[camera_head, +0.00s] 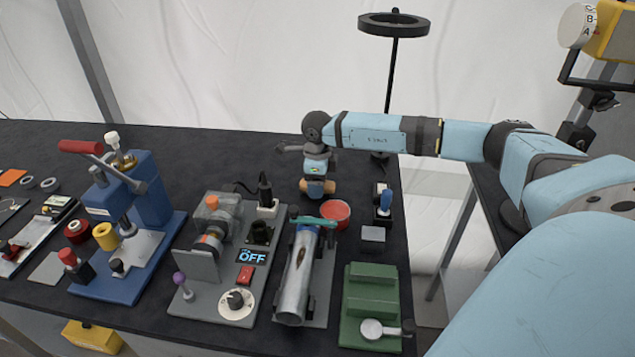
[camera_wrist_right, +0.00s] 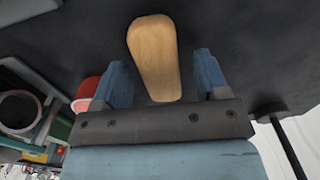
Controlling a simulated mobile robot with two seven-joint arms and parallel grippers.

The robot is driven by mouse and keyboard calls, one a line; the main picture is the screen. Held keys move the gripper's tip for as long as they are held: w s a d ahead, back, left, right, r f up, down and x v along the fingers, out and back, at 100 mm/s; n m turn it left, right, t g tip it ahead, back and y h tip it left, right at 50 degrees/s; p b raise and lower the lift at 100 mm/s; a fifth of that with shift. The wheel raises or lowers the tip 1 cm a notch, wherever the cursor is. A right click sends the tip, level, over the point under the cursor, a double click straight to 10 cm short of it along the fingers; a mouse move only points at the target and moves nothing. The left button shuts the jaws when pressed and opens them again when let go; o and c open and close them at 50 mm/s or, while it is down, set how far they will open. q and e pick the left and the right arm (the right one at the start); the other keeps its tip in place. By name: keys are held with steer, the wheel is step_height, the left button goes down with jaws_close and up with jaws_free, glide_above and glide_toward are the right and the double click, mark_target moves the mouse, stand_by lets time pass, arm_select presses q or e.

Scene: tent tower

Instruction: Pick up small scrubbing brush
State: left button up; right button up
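A light wooden, rounded piece, which looks like the small scrubbing brush (camera_wrist_right: 154,52), lies on the dark table. In the head view, only brown ends of the brush (camera_head: 331,187) show beside my right gripper (camera_head: 317,190); its bristles cannot be made out. My right gripper points down over it from the back of the table. In the right wrist view, the gripper's (camera_wrist_right: 163,78) blue fingers stand apart with the wooden piece between them and a gap on each side. My left gripper is not in view.
A red round container (camera_head: 336,211) stands just in front and to the right of my right gripper. A metal tube (camera_head: 297,275) on a stand, a grey device with an OFF display (camera_head: 252,256) and a green block (camera_head: 371,290) fill the front. The table behind is mostly clear.

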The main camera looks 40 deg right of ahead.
steer(key=c, duration=0.9)
steer(key=shift+r, duration=0.15)
step_height(320, 180, up, 20)
steer(key=shift+f, duration=0.15)
steer(key=o, duration=0.4)
steer(key=c, duration=0.3)
steer(key=shift+c, duration=0.2)
